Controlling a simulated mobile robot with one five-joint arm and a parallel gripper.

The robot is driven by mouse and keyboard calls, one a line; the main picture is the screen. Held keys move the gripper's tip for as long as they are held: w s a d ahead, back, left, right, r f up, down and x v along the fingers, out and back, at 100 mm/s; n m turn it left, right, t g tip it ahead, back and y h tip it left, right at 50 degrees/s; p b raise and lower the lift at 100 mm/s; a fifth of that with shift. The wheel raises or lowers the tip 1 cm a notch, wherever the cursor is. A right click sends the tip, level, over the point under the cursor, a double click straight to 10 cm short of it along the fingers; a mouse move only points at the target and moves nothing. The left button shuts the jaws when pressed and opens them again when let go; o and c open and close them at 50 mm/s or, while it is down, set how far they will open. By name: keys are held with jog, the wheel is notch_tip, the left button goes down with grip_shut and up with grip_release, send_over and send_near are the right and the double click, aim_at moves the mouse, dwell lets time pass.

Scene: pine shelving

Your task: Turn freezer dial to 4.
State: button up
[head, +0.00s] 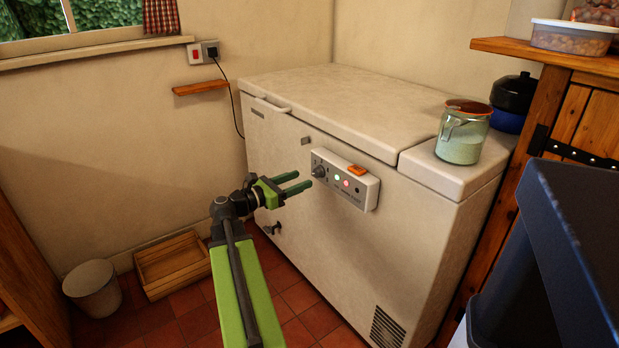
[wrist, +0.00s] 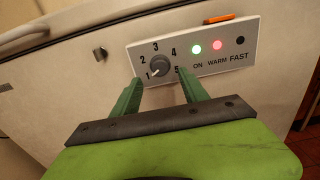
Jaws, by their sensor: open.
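The freezer dial (wrist: 159,66) is a round grey knob on a white control panel (wrist: 220,52), with numbers 1 to 5 around it. Its pale pointer is turned toward 1 at the lower left. The dial also shows in the head view (head: 318,171), on the front of the white chest freezer (head: 310,225). My gripper (wrist: 158,82) is open, its two green fingers pointing at the panel, one to each side below the dial. In the head view my gripper (head: 304,181) is just left of the dial. Whether the fingertips touch the panel is unclear.
A green light (wrist: 197,49) and a red light (wrist: 217,45) are lit beside the dial. An orange switch (head: 357,170) sits on the panel's top. A glass jar (head: 461,142) stands on the freezer. A dark bin-like object (head: 570,240) is at right. The front floor holds a wooden crate (head: 170,284).

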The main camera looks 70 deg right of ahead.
aim_at(315, 174)
jog(key=x, duration=0.5)
jog(key=shift+s+d, duration=0.1)
jog(key=shift+d, duration=0.05)
